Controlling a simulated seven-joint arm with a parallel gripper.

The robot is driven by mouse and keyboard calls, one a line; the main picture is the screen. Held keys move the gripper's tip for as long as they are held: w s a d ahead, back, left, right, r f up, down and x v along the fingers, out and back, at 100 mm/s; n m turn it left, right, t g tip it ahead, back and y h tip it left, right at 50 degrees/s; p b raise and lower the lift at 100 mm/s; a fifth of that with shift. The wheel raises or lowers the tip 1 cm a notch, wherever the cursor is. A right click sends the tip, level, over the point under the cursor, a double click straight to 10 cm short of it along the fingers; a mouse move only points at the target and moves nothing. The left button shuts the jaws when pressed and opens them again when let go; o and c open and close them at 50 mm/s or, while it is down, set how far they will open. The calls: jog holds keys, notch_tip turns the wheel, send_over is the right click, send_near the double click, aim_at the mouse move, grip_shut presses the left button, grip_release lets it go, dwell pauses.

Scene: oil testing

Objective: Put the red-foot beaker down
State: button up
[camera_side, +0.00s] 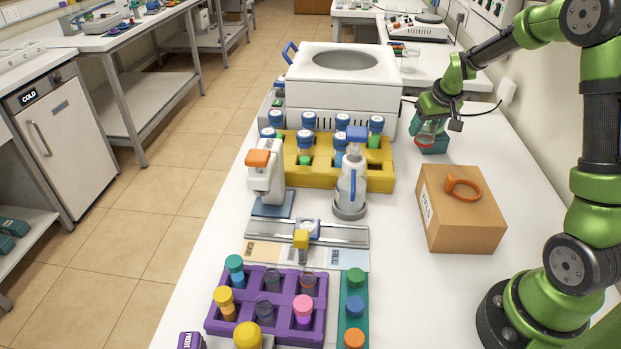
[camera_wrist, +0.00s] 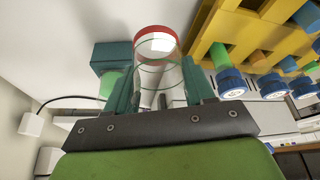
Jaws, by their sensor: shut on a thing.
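The red-foot beaker is clear glass with a red band at its foot (camera_side: 424,140), low at the back right of the bench in the side view. My gripper (camera_side: 430,122) is shut on its sides from above. In the wrist view the beaker (camera_wrist: 158,72) stands between the two teal fingers of my gripper (camera_wrist: 160,97), its red foot pointing away from the palm. A teal block (camera_side: 437,148) is right by the beaker's foot in the side view. I cannot tell whether the foot touches anything.
A yellow rack (camera_side: 384,181) with blue-capped vials stands to the left of the beaker. A white bath (camera_side: 300,72) is behind the rack. A cardboard box (camera_side: 460,222) with an orange ring on top is nearer the front. A cable runs along the bench behind my gripper.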

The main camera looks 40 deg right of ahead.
jog(key=s+d+f+m, duration=0.1)
jog(key=s+d, duration=0.3)
jog(key=s, duration=0.1)
jog(key=s+d+f+m+h, duration=0.1)
jog(key=s+d+m, duration=0.1)
jog(key=s+d, duration=0.2)
jog(key=s+d+f+m+g, duration=0.1)
jog(key=s+d, duration=0.3)
jog(key=s, duration=0.4)
jog(key=shift+s+d+f, duration=0.25)
jog(key=shift+d+f, duration=0.1)
jog(key=shift+f, duration=0.2)
jog(key=w+d, duration=0.3)
jog(key=d, duration=0.1)
jog(key=w+d+f, duration=0.1)
jog(key=w+d, duration=0.2)
jog(key=d, duration=0.1)
jog(key=w+d, duration=0.3)
jog(key=d, duration=0.1)
jog(key=shift+d+f, duration=0.15)
jog(key=shift+d, duration=0.2)
jog(key=shift+f, duration=1.75)
jog(key=shift+f, duration=0.15)
jog(key=o, duration=1)
jog(key=shift+o, duration=0.2)
